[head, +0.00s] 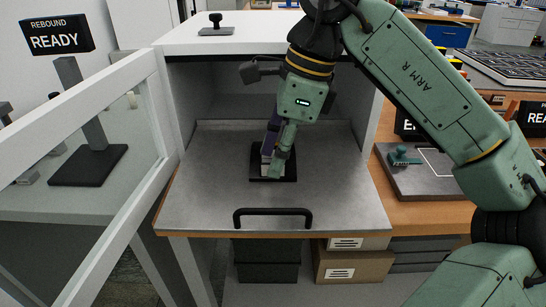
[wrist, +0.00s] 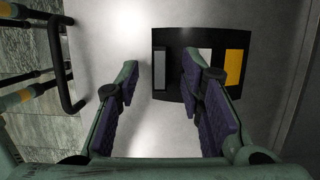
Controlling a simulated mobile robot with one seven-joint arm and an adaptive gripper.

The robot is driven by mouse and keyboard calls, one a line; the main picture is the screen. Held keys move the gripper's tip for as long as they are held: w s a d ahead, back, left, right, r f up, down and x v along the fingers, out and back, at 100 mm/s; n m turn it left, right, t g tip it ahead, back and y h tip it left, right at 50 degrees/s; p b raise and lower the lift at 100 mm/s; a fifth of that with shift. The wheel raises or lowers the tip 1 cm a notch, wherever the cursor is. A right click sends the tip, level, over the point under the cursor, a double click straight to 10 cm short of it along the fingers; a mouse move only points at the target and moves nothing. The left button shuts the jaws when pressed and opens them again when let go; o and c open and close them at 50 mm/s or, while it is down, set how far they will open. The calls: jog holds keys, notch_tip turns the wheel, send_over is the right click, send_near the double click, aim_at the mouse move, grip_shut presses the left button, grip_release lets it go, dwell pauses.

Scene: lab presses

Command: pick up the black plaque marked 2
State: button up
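A black plaque (head: 255,163) lies on the grey metal shelf inside the open press, partly hidden behind my gripper. In the wrist view the plaque (wrist: 174,88) shows a grey bar, a white patch partly behind a finger, and a yellow patch. I cannot read a 2 on it. My gripper (head: 273,168) points down over the plaque.
The press's white-framed glass door (head: 118,135) stands open at left. A black bar handle (head: 272,212) rises at the shelf's front edge. A "REBOUND READY" sign (head: 57,36) stands at far left. A tray (head: 425,184) with a green-handled thing (head: 402,156) is at right. Bare shelf surrounds the plaque.

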jog(key=shift+a+f, duration=0.2)
jog(key=shift+f, duration=0.45)
jog(key=shift+c, duration=0.4)
grip_shut()
